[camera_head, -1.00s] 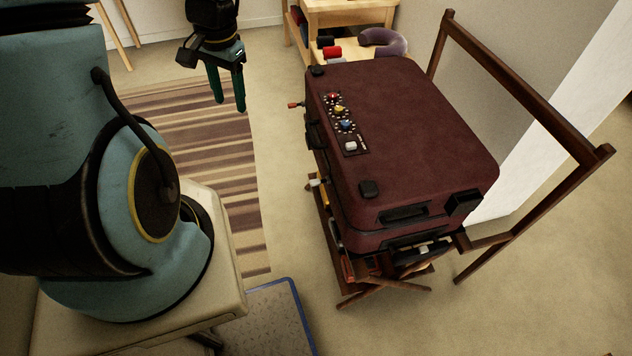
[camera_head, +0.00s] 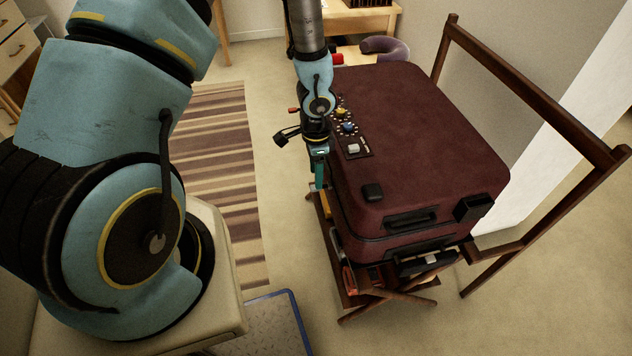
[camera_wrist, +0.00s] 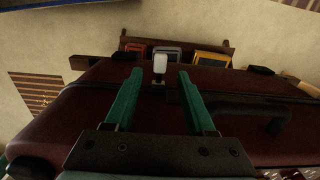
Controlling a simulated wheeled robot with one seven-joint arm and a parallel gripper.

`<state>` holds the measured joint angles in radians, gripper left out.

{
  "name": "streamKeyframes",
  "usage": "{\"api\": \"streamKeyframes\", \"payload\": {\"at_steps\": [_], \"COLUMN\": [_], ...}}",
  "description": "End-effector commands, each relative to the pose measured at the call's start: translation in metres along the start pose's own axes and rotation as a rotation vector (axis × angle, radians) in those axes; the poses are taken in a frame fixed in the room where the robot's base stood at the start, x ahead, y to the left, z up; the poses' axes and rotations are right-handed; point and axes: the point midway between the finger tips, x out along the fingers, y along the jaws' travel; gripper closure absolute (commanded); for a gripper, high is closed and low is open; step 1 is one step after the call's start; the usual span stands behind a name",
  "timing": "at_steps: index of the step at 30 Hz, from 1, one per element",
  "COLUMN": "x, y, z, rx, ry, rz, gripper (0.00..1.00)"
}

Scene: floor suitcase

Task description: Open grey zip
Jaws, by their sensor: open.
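A maroon suitcase (camera_head: 425,145) lies on a wooden folding rack. It also shows in the wrist view (camera_wrist: 255,132). In the wrist view a pale grey zip pull (camera_wrist: 160,64) stands out from the suitcase's side, between and slightly beyond my fingertips. My gripper (camera_wrist: 160,76) is open, with one green finger on each side of the pull; I cannot tell if either touches it. In the head view my gripper (camera_head: 319,180) points down beside the suitcase's left side and hides the grey pull. An orange-red pull (camera_head: 293,110) sticks out farther back on the same side.
The suitcase top has a dial panel (camera_head: 353,148) near its left edge. A black handle (camera_wrist: 262,108) lies right of my fingers in the wrist view. The rack's tall wooden frame (camera_head: 530,86) stands at right. Striped rug and open floor lie left.

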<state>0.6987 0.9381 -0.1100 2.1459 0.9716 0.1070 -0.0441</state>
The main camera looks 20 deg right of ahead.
Motion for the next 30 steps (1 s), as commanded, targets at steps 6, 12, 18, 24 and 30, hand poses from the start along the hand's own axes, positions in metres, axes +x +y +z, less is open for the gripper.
{"api": "streamKeyframes", "payload": {"at_steps": [6, 12, 18, 24, 30], "x": [0.031, 0.039, 0.04, 0.039, 0.039], "y": [0.0, 0.0, 0.0, 0.0, 0.0], "z": [0.0, 0.001, 0.001, 0.0, 0.0], "rx": [0.002, 0.0, -0.001, -0.001, -0.001], "ry": [-0.002, -0.001, -0.001, 0.0, 0.0], "rz": [0.0, -0.001, -0.001, -0.001, -0.001], "gripper": [0.45, 0.45, 0.45, 0.64, 0.87]}}
